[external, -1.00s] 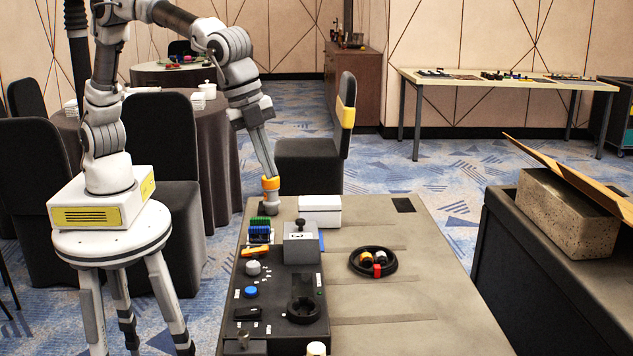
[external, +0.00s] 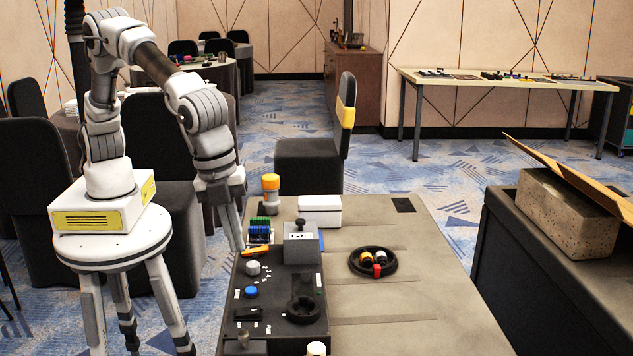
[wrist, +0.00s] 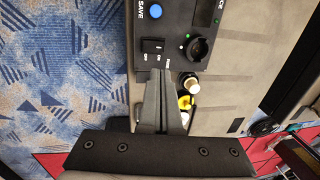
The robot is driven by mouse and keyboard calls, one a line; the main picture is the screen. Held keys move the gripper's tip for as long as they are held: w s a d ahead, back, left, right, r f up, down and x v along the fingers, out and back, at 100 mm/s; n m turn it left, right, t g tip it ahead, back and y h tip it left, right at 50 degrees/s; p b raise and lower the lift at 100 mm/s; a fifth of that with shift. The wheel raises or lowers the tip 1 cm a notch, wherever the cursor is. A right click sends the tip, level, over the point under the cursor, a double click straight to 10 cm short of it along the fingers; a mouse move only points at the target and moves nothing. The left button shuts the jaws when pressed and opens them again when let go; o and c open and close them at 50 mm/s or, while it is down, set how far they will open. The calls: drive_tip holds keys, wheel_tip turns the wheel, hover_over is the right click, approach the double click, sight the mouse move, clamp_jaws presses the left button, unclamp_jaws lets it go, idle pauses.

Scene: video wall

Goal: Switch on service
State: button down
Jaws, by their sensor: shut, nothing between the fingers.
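The dark control panel (external: 277,300) lies along the left side of the table. Its black rocker switch (external: 247,313), marked ON and OFF, also shows in the wrist view (wrist: 153,45). A blue button (external: 251,291) labelled SAVE sits beside it, and a black round dial (external: 303,310) lies to its right. A label ending in "CE" shows at the wrist view's top; I cannot tell which control is the service one. My gripper (external: 238,247) is shut and empty, pointing down near the panel's far left edge by the orange handle (external: 256,251).
An orange-topped post (external: 271,190) and a white box (external: 320,211) stand at the table's far end. A grey box with a black knob (external: 301,245) rises from the panel. A black ring tray (external: 373,262) with small coloured parts lies right. The table's right side is mostly clear.

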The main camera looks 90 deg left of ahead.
sight(255, 310)
drive_tip(key=f+b, duration=0.1)
drive_tip(key=f, duration=0.3)
drive_tip(key=w+f, duration=0.1)
drive_tip(key=f, duration=0.3)
drive_tip(key=w+f+b, duration=0.1)
drive_tip(key=f, duration=0.4)
drive_tip(key=shift+b, duration=0.3)
drive_tip(key=shift+w+p, duration=0.15)
drive_tip(key=shift+p, duration=0.25)
drive_tip(key=shift+f+g, duration=0.25)
drive_tip(key=shift+g, duration=0.05)
